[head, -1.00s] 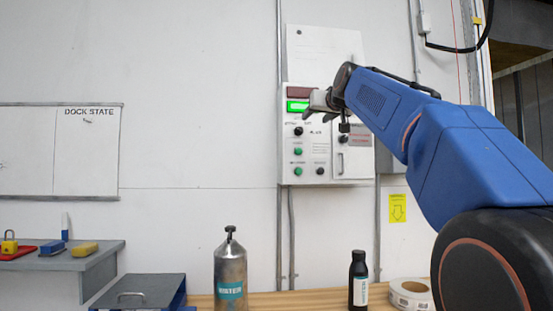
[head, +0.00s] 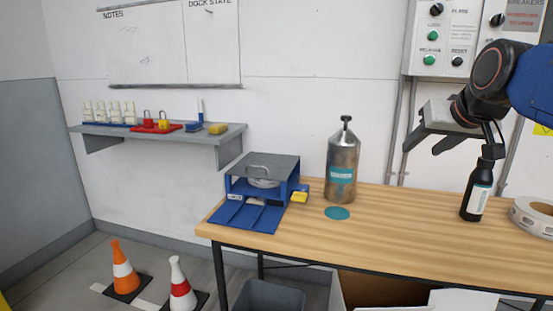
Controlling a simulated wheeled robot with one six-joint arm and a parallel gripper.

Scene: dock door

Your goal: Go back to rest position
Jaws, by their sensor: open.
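My gripper (head: 433,142) is at the right of the head view, in front of the wall and above the right part of the wooden table (head: 400,220). Its two fingers point left and down, spread apart with nothing between them. My blue arm comes in from the right edge. The gripper's wrist overlaps the top of a dark bottle (head: 478,192) in the picture; I cannot tell the gap between them. The control panel (head: 425,62) with its knobs and buttons is on the wall behind, partly cut off by the top edge and partly hidden by my arm.
A metal canister (head: 342,162) stands on the table beside a teal disc (head: 337,213). A blue stand (head: 245,217) is at the table's left end. A label roll (head: 534,215) lies at right. Two cones (head: 125,273) (head: 181,288) stand on the floor; a grey bin (head: 270,298) is below.

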